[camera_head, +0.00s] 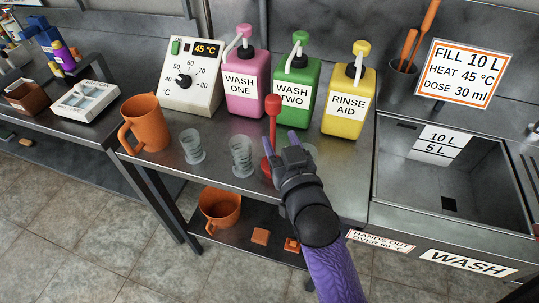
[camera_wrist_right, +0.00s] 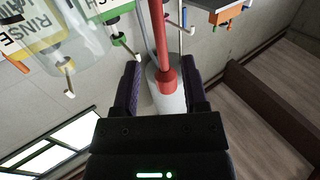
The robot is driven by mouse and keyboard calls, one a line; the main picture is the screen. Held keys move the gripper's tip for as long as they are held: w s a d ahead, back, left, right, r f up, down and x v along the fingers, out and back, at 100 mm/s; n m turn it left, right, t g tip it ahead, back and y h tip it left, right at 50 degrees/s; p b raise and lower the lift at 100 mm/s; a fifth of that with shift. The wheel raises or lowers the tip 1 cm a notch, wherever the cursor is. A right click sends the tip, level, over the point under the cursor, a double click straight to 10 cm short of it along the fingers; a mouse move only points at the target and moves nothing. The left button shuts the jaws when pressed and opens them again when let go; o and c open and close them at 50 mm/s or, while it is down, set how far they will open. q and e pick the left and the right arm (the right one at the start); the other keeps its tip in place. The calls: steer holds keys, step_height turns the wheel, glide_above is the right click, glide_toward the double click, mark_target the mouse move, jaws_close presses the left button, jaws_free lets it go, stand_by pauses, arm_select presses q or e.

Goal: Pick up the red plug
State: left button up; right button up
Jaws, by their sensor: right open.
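The red plug (camera_head: 272,120) stands upright on the steel counter, with a block-like top on a thin stem and a wider red foot. My right gripper (camera_head: 281,147) is at the plug's lower part, in front of the green bottle. In the right wrist view, the plug's red stem (camera_wrist_right: 160,40) runs down between the two open fingers of the right gripper (camera_wrist_right: 162,72), with a visible gap on each side. The fingers hide part of the plug's foot in the head view. My left gripper is not in view.
Pink (camera_head: 246,95), green (camera_head: 297,90) and yellow (camera_head: 347,105) bottles stand behind. An orange jug (camera_head: 147,125) is at the left. The sink (camera_head: 455,180) is at the right.

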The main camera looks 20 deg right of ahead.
mark_target(274, 130)
steer(key=w, duration=0.2)
steer(key=w+b, duration=0.1)
steer(key=w, duration=0.2)
steer(key=shift+f, duration=0.2)
steer(key=shift+s+a, duration=0.1)
jaws_close()
stand_by(0.9)
